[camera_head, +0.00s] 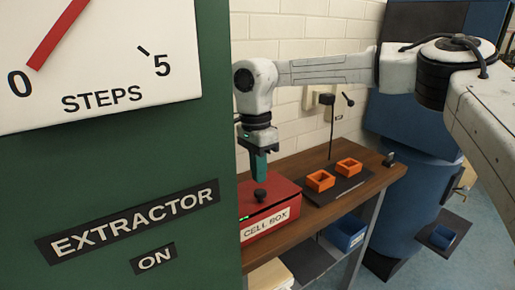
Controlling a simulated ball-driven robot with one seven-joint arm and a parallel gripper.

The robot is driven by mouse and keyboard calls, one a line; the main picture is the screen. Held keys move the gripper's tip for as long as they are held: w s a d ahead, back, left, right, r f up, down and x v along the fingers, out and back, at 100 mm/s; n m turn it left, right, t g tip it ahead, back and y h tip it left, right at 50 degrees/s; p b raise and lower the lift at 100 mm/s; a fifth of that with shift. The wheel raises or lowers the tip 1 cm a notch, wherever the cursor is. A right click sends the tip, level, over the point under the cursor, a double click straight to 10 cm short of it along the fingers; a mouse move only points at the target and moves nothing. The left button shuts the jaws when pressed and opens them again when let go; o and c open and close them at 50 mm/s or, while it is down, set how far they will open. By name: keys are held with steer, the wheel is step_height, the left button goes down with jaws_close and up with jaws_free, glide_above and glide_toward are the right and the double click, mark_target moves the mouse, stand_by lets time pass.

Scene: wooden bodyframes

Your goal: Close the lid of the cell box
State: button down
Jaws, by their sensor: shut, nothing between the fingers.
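The red cell box (283,213) stands on the wooden table at its left end, with a white "CELL BOX" label on its front. Its top looks flat and closed, with a dark round knob (260,195) on it. The box's left part is hidden behind the green panel. My gripper (259,178) points straight down, shut and empty, just above or behind the knob. I cannot tell whether it touches the lid or knob.
Two orange open trays (320,181) sit on a dark mat (341,190) to the right. A green extractor panel (110,160) with a dial fills the left. A blue bin (345,232) sits below the wooden table (300,163). A white brick wall stands behind.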

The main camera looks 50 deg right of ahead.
steer(key=shift+s+f, duration=0.1)
steer(key=shift+f, duration=1.25)
